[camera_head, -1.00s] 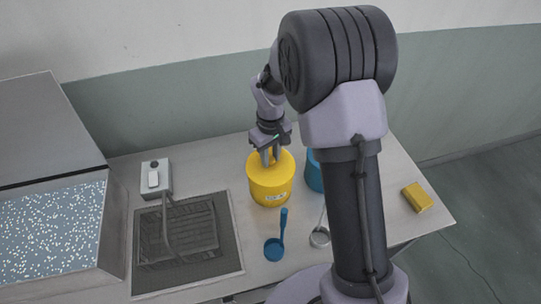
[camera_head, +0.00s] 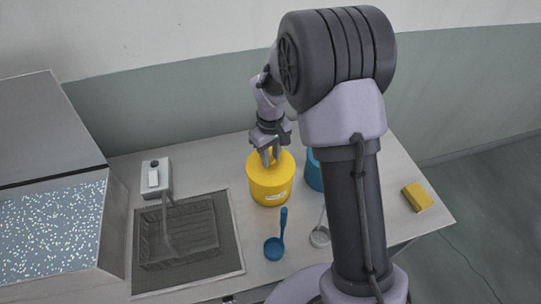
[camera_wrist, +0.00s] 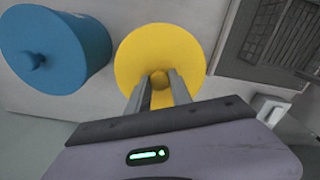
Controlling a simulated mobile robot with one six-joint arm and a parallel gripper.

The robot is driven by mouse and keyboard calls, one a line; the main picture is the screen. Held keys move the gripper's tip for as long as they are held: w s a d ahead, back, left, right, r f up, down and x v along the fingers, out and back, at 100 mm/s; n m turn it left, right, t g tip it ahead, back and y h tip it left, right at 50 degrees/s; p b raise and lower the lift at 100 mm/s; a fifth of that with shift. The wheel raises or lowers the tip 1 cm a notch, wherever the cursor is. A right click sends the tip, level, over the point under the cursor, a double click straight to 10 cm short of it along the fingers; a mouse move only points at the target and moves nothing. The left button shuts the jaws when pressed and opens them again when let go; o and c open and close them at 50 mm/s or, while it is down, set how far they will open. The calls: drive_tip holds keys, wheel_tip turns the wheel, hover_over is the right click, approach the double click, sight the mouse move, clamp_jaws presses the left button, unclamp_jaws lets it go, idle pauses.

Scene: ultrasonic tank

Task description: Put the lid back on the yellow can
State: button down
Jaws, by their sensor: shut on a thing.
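The yellow can (camera_head: 270,190) stands upright on the table, with its yellow lid (camera_head: 283,163) on its top in the head view. The lid (camera_wrist: 158,48) fills the middle of the wrist view as a round yellow disc with a small knob (camera_wrist: 160,78). My gripper (camera_head: 269,158) is above the can, its two fingers pointing down at the lid. In the wrist view my gripper (camera_wrist: 160,80) is shut on the knob, one finger on each side. The lid looks level and seated on the can, but the far rim is partly hidden by the fingers.
A blue can (camera_wrist: 55,50) with a knobbed lid stands close beside the yellow can, partly behind my arm. A blue ladle (camera_head: 274,248) and a grey ladle (camera_head: 320,236) lie in front. A tray (camera_head: 180,240) and ultrasonic tank (camera_head: 50,230) are left; a yellow sponge (camera_head: 417,197) is right.

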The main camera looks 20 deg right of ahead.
idle(0.3)
drive_tip(key=c, duration=0.6)
unclamp_jaws()
wheel_tip(320, 180, up, 7)
drive_tip(key=p, duration=0.5)
drive_tip(key=shift+p, duration=0.3)
drive_tip(key=shift+r, duration=0.1)
clamp_jaws()
idle(0.4)
